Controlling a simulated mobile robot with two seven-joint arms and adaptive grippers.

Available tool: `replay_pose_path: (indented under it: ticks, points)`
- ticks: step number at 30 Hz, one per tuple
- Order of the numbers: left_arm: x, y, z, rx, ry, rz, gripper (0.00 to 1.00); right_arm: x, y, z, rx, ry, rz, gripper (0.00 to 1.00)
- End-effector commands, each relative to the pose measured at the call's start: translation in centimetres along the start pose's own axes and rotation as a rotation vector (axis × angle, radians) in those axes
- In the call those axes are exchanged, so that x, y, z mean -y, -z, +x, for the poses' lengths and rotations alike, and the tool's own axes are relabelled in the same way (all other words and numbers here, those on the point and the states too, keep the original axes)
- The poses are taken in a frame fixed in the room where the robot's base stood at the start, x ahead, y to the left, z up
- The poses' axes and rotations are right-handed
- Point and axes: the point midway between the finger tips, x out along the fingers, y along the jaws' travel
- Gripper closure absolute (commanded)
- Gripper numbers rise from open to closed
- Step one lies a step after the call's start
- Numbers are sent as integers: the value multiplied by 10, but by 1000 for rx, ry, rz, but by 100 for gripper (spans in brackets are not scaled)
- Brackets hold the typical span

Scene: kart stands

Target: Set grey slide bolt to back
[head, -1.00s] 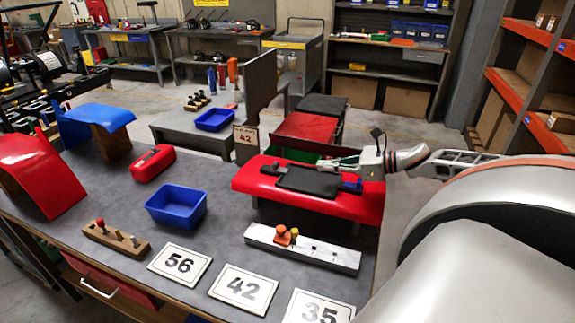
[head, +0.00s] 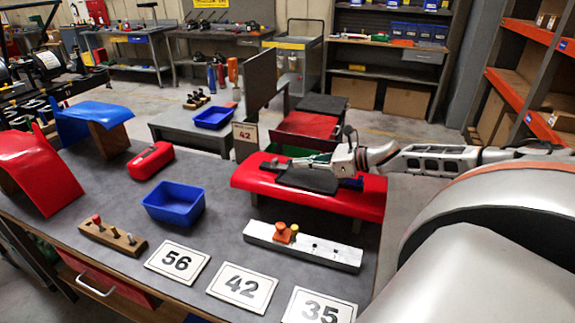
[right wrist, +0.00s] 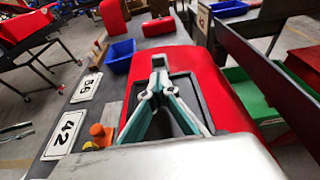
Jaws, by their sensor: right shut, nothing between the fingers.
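A red curved panel (head: 352,199) on the bench carries a dark plate (head: 306,181); both also show in the right wrist view, the red panel (right wrist: 228,108) around the dark plate (right wrist: 184,92). A small grey piece (head: 271,166) at the left end of the plate looks like the grey slide bolt; its exact position along its travel is too small to tell. My right gripper (head: 302,162) is shut and empty, low over the plate, its tips pointing at the grey piece. In the right wrist view its fingertips (right wrist: 159,70) meet near the plate's far edge; contact is unclear. My left gripper is out of view.
Number cards lie along the front edge. A grey upright panel (head: 262,95) stands behind.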

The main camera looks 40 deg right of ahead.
Motion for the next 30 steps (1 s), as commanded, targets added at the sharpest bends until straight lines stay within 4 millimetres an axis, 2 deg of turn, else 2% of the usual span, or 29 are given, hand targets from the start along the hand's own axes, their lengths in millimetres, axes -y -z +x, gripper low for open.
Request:
replay_pose_path:
  ticks: [3, 18, 30]
  points:
    - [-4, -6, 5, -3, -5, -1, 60, 1, 0, 9, 2, 2, -3, 100]
    - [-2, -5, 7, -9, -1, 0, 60, 1, -10, 35, 3, 3, 1, 100]
    - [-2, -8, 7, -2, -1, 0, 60, 0, -12, 45, 0, 1, 0, 100]
